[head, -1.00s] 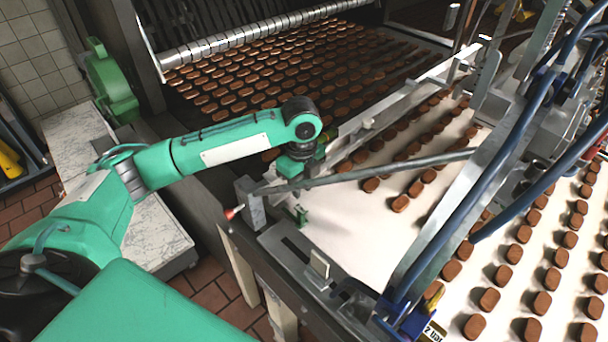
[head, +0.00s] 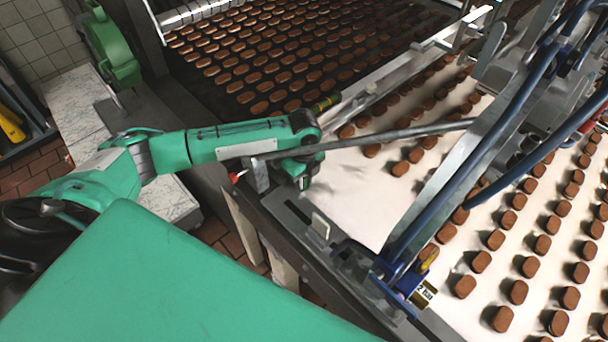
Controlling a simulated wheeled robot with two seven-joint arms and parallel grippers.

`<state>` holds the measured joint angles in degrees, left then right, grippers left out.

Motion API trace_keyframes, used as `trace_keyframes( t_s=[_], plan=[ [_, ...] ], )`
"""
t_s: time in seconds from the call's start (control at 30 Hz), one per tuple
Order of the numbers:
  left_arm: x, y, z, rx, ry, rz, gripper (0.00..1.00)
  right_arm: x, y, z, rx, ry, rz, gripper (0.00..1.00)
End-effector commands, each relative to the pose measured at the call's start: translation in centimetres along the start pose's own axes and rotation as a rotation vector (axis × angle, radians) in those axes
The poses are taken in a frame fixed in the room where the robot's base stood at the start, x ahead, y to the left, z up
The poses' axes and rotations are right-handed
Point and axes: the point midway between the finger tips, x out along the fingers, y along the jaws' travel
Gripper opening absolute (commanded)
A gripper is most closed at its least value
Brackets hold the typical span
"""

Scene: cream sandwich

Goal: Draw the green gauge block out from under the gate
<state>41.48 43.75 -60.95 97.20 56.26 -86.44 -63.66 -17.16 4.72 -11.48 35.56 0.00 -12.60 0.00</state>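The gate is a long grey bar (head: 400,133) slanting low across the white belt (head: 350,195), with a red knob (head: 235,176) near its left end. My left gripper (head: 303,181) points down at the belt's near edge, close to the gate's left part. It is small and dark here, and its fingers cannot be made out. The green gauge block stood at this spot earlier; now I cannot tell it apart from the gripper, which covers that place. Whether the fingers hold it is not clear. My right gripper is not in view.
Rows of brown biscuits (head: 479,262) lie on the belt to the right. A slanted metal frame with blue hoses (head: 480,130) stands right of the gripper. A small upright pale plate (head: 320,226) sits on the near rail. Bare belt lies between gripper and frame.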

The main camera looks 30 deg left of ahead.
Motion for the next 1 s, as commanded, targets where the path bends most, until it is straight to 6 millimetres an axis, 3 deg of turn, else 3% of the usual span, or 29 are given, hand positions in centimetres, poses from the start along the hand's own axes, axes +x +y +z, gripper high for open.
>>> trace_keyframes(
  t_s=[0.07,0.17,1.0],
  plan=[
    [0.0,0.0,0.0,0.0,0.0,0.0,0.2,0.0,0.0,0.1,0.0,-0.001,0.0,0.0],
    [0.0,0.0,0.0,0.0,0.0,0.0,0.0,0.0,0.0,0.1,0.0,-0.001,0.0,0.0],
    [-0.1,0.0,-2.7,0.001,0.001,0.0,0.0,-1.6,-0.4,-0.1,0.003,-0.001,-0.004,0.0]
  ],
)
